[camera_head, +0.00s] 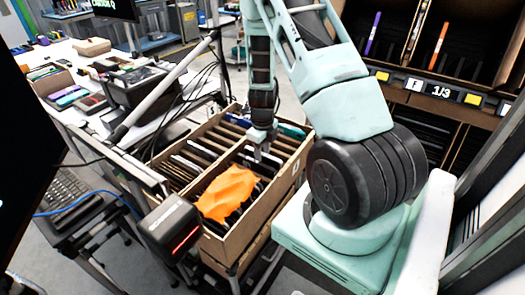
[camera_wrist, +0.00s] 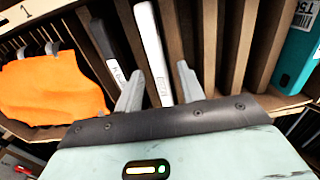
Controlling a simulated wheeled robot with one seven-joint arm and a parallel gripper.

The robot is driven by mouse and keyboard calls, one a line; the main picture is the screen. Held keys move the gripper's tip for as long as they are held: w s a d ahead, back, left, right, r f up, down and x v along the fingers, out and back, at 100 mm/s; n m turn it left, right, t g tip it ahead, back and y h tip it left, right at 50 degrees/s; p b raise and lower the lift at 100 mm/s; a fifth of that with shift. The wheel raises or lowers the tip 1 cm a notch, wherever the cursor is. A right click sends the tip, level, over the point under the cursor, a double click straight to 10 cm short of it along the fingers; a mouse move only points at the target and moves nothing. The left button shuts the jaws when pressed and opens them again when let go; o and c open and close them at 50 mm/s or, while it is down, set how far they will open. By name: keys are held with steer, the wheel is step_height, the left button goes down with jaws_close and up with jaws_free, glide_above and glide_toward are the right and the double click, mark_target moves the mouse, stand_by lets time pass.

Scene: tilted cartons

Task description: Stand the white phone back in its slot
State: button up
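The white phone (camera_wrist: 150,40) stands edge-up between wooden dividers in the carton, seen from above in the wrist view. It tilts slightly in the picture, roughly along the dividers beside it. My gripper (camera_wrist: 160,70) is open, its two grey fingers spread on either side of the phone's near part. A gap shows beside the phone, and I cannot tell whether a finger touches it. In the head view my gripper (camera_head: 262,146) is low over the carton (camera_head: 262,222). I cannot pick out the white phone for sure there.
An orange cloth (camera_wrist: 50,88) lies over slots at the left, also in the head view (camera_head: 228,193). A dark phone (camera_wrist: 104,48) is left of the white one. A teal item (camera_wrist: 298,55) is at the far right. Several slots right of my gripper look empty.

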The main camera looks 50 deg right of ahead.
steer(key=shift+r, duration=0.1)
step_height(320, 180, up, 17)
stand_by(0.6)
steer(key=shift+r, duration=0.2)
step_height(320, 180, up, 7)
steer(key=p, duration=0.8)
steer(key=shift+f, duration=0.15)
